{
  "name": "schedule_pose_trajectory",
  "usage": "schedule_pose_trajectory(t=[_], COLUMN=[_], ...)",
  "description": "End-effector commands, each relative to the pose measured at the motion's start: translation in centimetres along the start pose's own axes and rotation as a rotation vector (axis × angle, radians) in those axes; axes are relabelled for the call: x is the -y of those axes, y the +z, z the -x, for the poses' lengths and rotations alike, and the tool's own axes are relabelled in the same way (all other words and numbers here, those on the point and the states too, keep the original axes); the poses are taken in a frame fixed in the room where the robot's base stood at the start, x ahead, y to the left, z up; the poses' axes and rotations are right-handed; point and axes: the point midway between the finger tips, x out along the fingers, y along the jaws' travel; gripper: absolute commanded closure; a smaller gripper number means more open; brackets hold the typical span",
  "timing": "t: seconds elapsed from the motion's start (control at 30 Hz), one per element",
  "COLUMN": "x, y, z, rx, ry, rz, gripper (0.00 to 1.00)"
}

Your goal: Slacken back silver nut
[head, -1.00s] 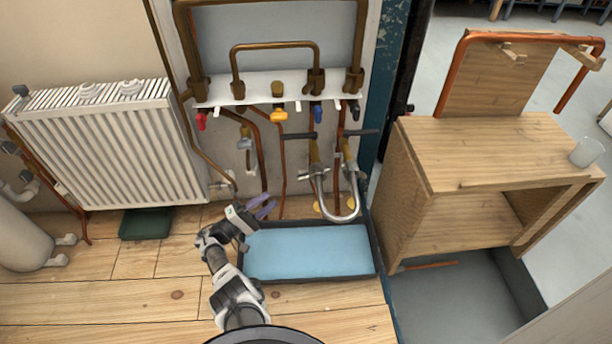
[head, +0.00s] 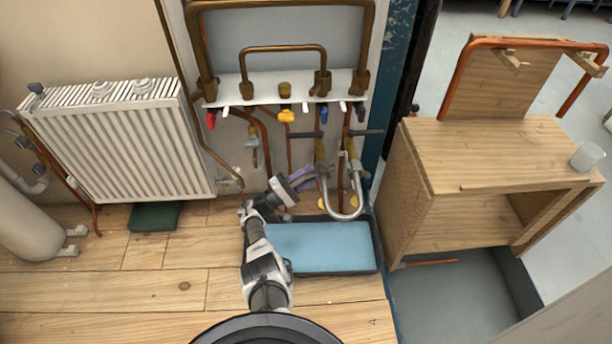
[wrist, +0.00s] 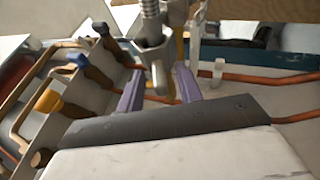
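My gripper (head: 308,174) is at the left leg of the silver U-shaped hose (head: 343,214) under the pipe board. In the wrist view, its two purple fingers (wrist: 158,90) are spread apart. A silver nut (wrist: 153,58) on the end of a ribbed hose (wrist: 150,10) shows between and just beyond the fingertips. I cannot tell whether either finger touches it. The head view does not show clearly which nut is the back one, as the nuts are small there.
The pipe board (head: 285,88) carries red, yellow and blue valve handles above my gripper. Copper pipes run close around the hose. A blue-lined tray (head: 320,250) lies on the floor below. A wooden cabinet (head: 480,155) stands right, a radiator (head: 120,135) left.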

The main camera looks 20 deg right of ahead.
Motion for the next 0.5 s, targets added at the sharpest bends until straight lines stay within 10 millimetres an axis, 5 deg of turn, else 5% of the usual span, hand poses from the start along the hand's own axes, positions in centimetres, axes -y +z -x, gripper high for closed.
schedule_pose_trajectory(t=[0.13, 0.4, 0.5], x=[0.00, 0.01, 0.02], y=[-0.01, 0.00, 0.01], z=[0.02, 0.03, 0.02], rx=[0.000, 0.000, 0.001], ry=[0.000, 0.000, 0.000], rz=[0.000, 0.000, 0.000], gripper=[0.66, 1.00, 1.00])
